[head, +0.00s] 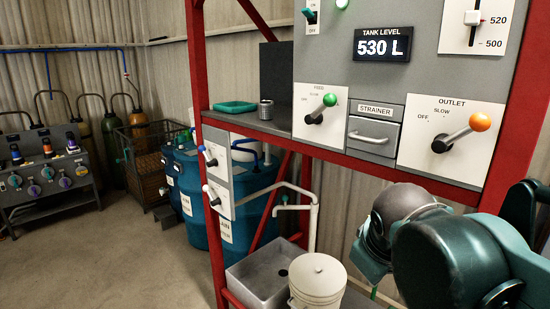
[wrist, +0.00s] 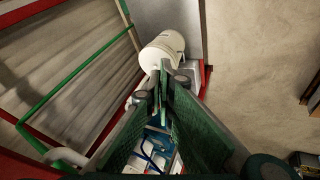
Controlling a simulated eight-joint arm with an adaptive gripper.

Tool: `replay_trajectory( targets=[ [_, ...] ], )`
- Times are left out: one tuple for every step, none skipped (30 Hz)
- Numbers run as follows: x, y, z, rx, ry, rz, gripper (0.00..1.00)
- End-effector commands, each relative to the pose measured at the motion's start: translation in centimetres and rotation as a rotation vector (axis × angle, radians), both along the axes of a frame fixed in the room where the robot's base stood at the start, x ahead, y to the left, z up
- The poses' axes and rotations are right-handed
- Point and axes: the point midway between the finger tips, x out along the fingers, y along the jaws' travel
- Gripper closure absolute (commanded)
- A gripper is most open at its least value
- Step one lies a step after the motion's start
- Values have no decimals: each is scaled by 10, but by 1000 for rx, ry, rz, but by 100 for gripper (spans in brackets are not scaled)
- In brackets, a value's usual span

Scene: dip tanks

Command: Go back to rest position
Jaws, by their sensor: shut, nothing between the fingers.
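My gripper (wrist: 168,78) shows in the wrist view with its two green fingers close together and nothing between them. It is shut. Its tips point towards a white lidded bucket (wrist: 162,50), and I cannot tell the distance. In the head view my dark green arm is folded at the lower right, in front of the red frame (head: 355,160). My fingers cannot be made out there.
The panel above the shelf has a green-knobbed FEED lever (head: 320,108), a STRAINER drawer (head: 373,136) and an orange-knobbed OUTLET lever (head: 462,132). The display (head: 383,47) reads 530 L. The bucket (head: 317,282) stands beside a grey basin (head: 262,275).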

Motion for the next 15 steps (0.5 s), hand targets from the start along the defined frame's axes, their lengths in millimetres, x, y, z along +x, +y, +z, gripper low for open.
replay_trajectory(
  targets=[
    [-10, -3, -26, 47, -13, -47, 100],
    [-16, -4, -38, 79, -21, -78, 100],
    [-22, -5, -52, 120, -33, -118, 100],
    [-27, -5, -64, 152, -41, -147, 100],
    [-32, -6, -75, 182, -49, -177, 100],
    [-38, -6, -88, 222, -60, -213, 100],
    [-42, -6, -98, 250, -68, -240, 100],
    [-46, -7, -107, 275, -74, -265, 100],
    [-51, -7, -118, 309, -82, -296, 100],
    [-54, -7, -125, 330, -88, -317, 100],
    [-57, -7, -131, 350, -94, -336, 100],
    [-60, -7, -138, 374, -100, -359, 100],
    [-62, -7, -143, 388, -103, -372, 100],
    [-64, -6, -147, 402, -106, -384, 100],
    [-66, -6, -151, 416, -109, -397, 100]
  ],
)
